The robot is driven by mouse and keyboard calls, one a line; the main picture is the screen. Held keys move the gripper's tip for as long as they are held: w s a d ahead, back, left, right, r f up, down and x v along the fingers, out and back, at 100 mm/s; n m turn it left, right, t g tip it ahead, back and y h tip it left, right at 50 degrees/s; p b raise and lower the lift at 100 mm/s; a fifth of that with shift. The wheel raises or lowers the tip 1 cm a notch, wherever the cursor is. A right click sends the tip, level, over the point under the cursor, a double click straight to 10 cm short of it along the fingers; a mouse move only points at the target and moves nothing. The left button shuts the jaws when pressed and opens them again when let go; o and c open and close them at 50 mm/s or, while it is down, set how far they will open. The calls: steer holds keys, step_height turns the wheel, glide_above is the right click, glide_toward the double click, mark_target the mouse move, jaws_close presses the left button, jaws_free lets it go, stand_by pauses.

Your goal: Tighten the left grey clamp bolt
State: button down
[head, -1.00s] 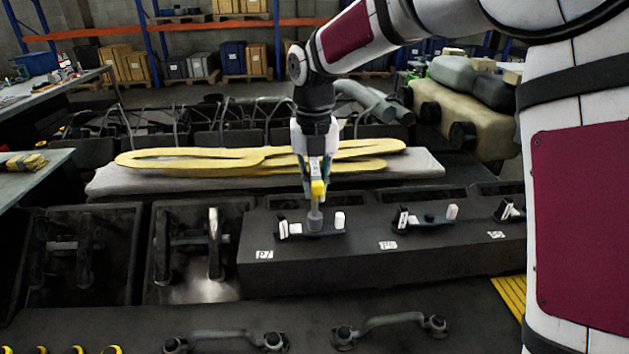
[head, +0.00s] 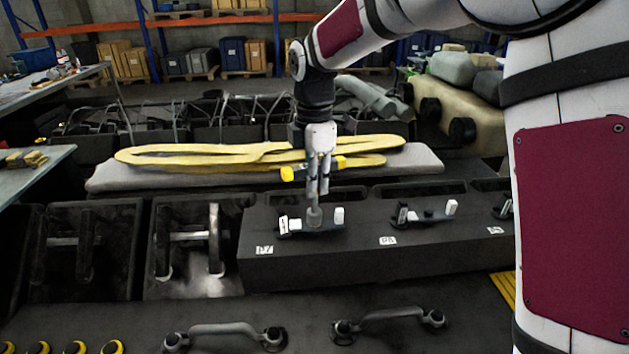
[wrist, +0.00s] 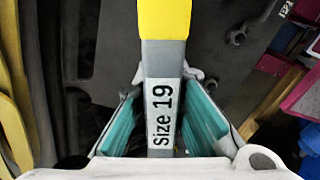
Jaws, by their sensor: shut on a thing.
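My gripper (head: 318,192) points down over the left clamp (head: 325,229) on the dark block. It is shut on a socket tool with a yellow handle end (head: 294,173). In the wrist view the tool's grey bar (wrist: 162,100) reads "Size 19" and lies between the teal finger pads. The tool's grey socket end (head: 314,215) stands upright at the middle of the left clamp, between its black-and-white end (head: 284,226) and a white post (head: 339,216). The clamp bolt is hidden under the socket, so I cannot tell how well it is seated.
Two similar clamps stand to the right, the middle one (head: 427,216) and one near my arm (head: 503,208). Long yellow parts (head: 190,157) lie on a grey pad behind. Open dark bays (head: 190,240) lie left of the block, and handles (head: 225,330) are in front.

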steer(key=m, duration=0.9)
steer(key=m+p, duration=0.1)
steer(key=m, duration=0.4)
steer(key=shift+m, duration=0.3)
steer(key=m, duration=0.4)
steer(key=shift+p, duration=0.3)
